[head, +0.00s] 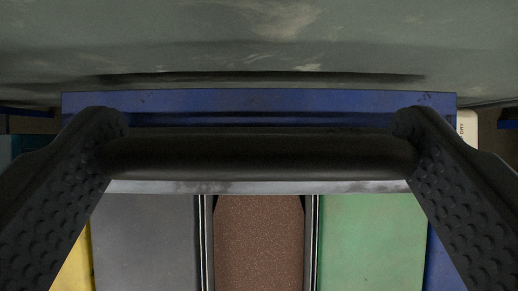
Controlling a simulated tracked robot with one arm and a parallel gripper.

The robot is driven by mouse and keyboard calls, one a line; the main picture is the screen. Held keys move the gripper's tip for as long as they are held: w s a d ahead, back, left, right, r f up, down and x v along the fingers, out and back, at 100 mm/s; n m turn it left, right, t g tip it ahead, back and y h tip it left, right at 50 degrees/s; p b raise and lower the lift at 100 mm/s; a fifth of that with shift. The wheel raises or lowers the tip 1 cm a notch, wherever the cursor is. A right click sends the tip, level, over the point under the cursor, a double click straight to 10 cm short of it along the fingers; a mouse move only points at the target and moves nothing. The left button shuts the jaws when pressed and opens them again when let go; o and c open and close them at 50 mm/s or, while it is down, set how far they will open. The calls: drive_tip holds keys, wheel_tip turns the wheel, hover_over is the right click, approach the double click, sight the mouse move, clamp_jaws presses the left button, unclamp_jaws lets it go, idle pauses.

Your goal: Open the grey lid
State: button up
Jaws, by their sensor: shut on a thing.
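My gripper (257,152) has its two black, dimpled fingers at the left and right. They are shut on the ends of a thick black bar (258,165) that lies across the middle of the view. A thin pale grey edge (258,187) runs right below the bar. A flat dark grey panel (146,242) shows below it at the left. I cannot tell from this view which grey part is the lid or how the bar joins it. The bar hides what lies directly behind it.
A blue rim (260,100) runs behind the bar. A brown speckled panel (258,242) and a green panel (370,242) lie beside the grey one, parted by thin dividers. Yellow (72,262) shows at the lower left. A scuffed grey-green surface (260,35) fills the top.

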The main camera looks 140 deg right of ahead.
drive_tip(key=shift+a+r, duration=0.15)
drive_tip(key=o, duration=1.2)
drive_tip(key=b+v, duration=0.3)
drive_tip(key=v, duration=1)
drive_tip(key=shift+s+r+b, duration=0.15)
drive_tip(key=shift+r+b, duration=0.15)
